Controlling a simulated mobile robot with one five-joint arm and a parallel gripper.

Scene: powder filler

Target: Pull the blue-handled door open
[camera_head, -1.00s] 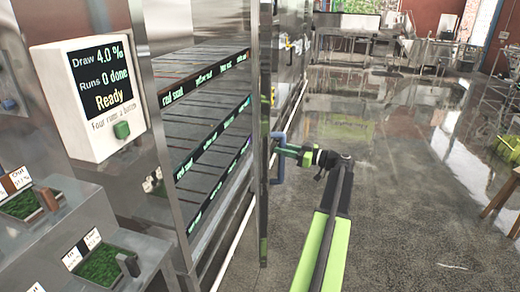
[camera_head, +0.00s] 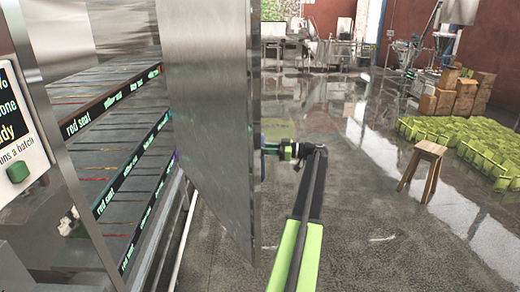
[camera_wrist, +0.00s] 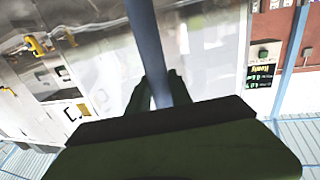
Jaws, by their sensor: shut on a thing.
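The metal door (camera_head: 210,110) stands swung out from the shelved cabinet, with its broad plain face showing in the head view. Its blue handle (camera_wrist: 147,45) shows in the wrist view as an upright bar running down between my fingers.
Labelled shelves (camera_head: 110,135) show inside the cabinet, left of the door. A white panel with a green button (camera_head: 14,173) is at the far left. The floor to the right is open up to a wooden stool (camera_head: 424,165) and green sacks (camera_head: 465,143).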

